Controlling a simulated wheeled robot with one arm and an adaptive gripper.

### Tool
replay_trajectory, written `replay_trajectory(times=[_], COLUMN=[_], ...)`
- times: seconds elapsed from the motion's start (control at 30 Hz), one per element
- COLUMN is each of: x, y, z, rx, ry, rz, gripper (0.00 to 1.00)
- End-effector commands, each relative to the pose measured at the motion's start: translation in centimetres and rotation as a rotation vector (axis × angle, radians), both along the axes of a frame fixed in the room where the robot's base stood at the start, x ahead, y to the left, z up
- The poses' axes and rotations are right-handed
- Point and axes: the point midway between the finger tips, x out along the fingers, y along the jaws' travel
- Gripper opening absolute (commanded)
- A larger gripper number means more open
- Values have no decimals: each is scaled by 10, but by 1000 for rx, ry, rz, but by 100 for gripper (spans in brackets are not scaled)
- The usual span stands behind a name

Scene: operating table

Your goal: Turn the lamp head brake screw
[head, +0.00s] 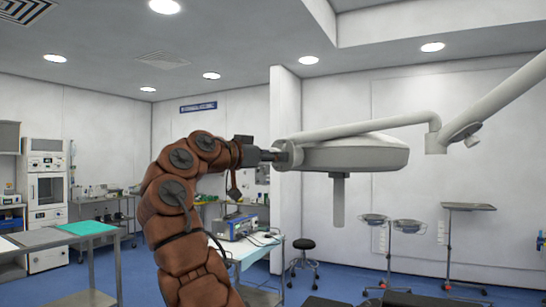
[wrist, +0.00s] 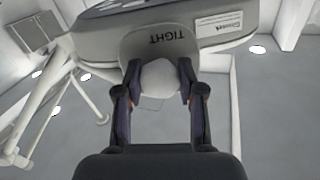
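The lamp head (head: 358,155) is a broad pale grey disc on a jointed arm, with a handle (head: 338,200) hanging below it. My gripper (head: 276,155) is at its left edge in the head view. In the wrist view, the brake screw (wrist: 160,77) is a rounded pale knob in front of a grey plate (wrist: 195,43) marked "TIGHT", whose lettering appears upside down. My gripper's two fingers (wrist: 160,70) lie on either side of the knob and appear to touch it. The head view does not show the screw clearly.
The lamp's support arm (head: 365,127) runs to the upper right. Instrument stands (head: 392,225) and a stool (head: 303,257) stand below and beyond the lamp. A table with a blue device (head: 235,226) is behind my arm. Open air surrounds the lamp's underside.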

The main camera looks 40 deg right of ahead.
Motion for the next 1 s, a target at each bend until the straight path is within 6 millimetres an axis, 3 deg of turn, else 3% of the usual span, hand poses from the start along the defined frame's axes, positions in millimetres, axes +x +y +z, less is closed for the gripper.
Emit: replay_trajectory(times=[0.23,0.67,0.87,1.0], x=[0,0,0,2], y=[0,4,23,47], z=[0,0,1,2], rx=[0,0,-1,-4], ry=[1,1,0,0], rz=[0,0,0,2], gripper=[64,64,64,64])
